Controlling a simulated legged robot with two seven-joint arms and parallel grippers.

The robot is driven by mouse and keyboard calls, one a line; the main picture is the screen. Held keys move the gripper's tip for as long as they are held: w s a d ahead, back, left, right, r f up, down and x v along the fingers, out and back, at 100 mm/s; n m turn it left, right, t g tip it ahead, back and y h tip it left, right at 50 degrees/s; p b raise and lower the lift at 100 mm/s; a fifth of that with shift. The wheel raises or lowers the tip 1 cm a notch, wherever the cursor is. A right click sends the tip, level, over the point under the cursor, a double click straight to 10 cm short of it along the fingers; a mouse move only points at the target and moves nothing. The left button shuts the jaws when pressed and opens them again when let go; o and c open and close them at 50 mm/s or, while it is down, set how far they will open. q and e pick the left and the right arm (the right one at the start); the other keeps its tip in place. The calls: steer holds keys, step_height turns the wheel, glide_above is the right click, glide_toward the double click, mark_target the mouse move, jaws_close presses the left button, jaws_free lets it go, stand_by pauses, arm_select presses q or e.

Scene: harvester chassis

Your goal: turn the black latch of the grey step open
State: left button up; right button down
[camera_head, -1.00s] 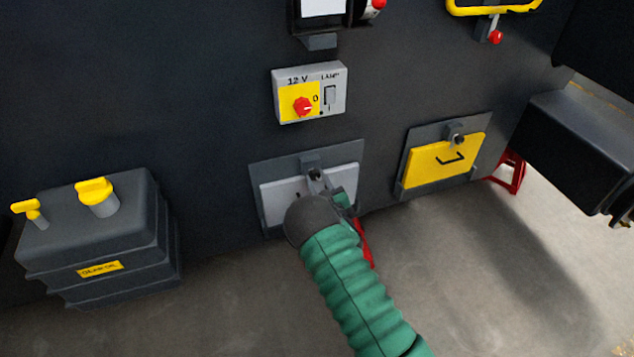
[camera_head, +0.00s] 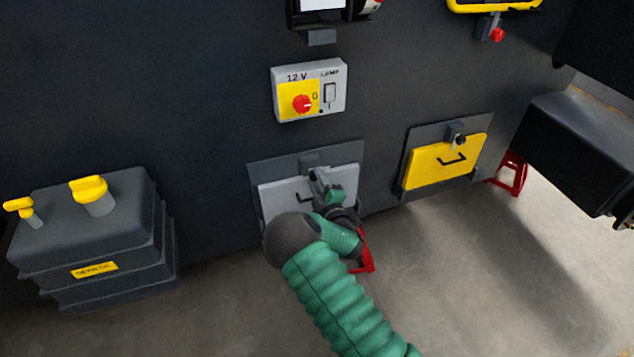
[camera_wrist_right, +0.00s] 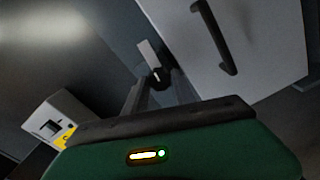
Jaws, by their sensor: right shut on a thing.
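The grey step (camera_head: 285,199) is a light grey panel in a dark frame, low on the dark chassis wall. Its black handle (camera_head: 304,197) shows at the panel's middle and also in the right wrist view (camera_wrist_right: 217,38). The black latch (camera_wrist_right: 157,76) is at the panel's top edge, below a grey bracket. My right gripper (camera_head: 317,176) reaches up to the latch from below, with its fingers shut on it. In the right wrist view the fingers (camera_wrist_right: 159,88) close around the latch, partly hiding it. My left gripper is not in view.
A yellow step (camera_head: 440,164) with its own latch is to the right. A switch box (camera_head: 310,92) is above. A dark tank (camera_head: 105,225) with yellow caps stands left. A red stand (camera_head: 509,174) is on the floor at right.

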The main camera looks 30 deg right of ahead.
steer(key=shift+a+f+n, duration=0.15)
steer(key=shift+f+n, duration=0.05)
steer(key=shift+n, duration=0.4)
steer(key=shift+f+n, duration=0.1)
steer(key=shift+n, duration=0.2)
steer(key=c, duration=1.3)
jaws_free()
steer(key=shift+c, duration=0.2)
steer(key=o, duration=0.3)
steer(key=shift+r, duration=0.2)
steer(key=shift+s, duration=0.4)
steer(key=p+v, duration=0.1)
steer(key=v, duration=1.5)
steer(key=shift+f, duration=0.15)
